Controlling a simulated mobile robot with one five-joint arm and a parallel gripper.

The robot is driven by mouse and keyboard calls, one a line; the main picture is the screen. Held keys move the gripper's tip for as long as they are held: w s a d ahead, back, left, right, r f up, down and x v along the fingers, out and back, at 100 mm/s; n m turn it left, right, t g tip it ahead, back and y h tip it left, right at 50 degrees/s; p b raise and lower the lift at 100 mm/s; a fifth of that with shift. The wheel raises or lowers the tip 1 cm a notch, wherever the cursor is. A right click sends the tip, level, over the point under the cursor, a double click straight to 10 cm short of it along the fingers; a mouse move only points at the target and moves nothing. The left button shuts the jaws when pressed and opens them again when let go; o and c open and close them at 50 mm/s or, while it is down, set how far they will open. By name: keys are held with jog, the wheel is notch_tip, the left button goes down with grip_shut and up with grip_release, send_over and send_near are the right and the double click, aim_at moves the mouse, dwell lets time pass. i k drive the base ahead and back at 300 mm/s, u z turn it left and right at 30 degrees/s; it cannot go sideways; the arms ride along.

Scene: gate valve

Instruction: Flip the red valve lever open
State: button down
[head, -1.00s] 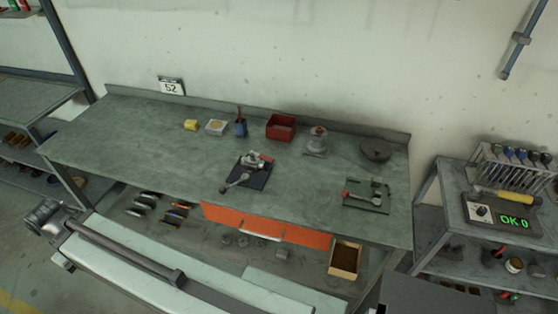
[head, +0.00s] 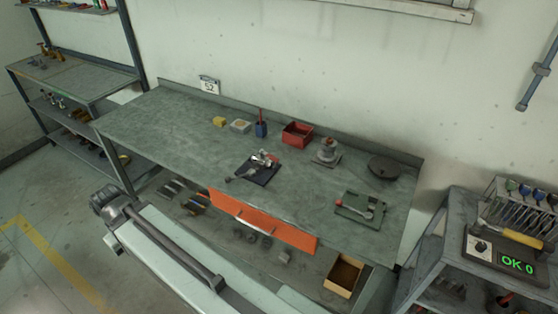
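A small green plate (head: 352,213) lies at the right front of the workbench. On it is a small metal fitting with a thin lever (head: 356,208) that has a red end at its left; it is too small to tell how the lever is set. A grey metal valve-like part (head: 264,159) with a handle toward the left sits on a dark mat (head: 262,174) near the middle of the bench. I see no red on its handle. My arm (head: 165,245) crosses the lower left, in front of the bench.
A red bin (head: 297,134), a flanged metal part (head: 327,150) and a dark round disc (head: 384,167) stand along the back of the workbench (head: 170,120). An orange drawer front (head: 262,221) is below. A side cart (head: 455,215) stands right. Open floor lies left.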

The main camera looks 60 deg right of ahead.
aim_at(270, 155)
jog(key=u, duration=0.1)
jog(key=i, duration=0.95)
jog(key=z, duration=0.05)
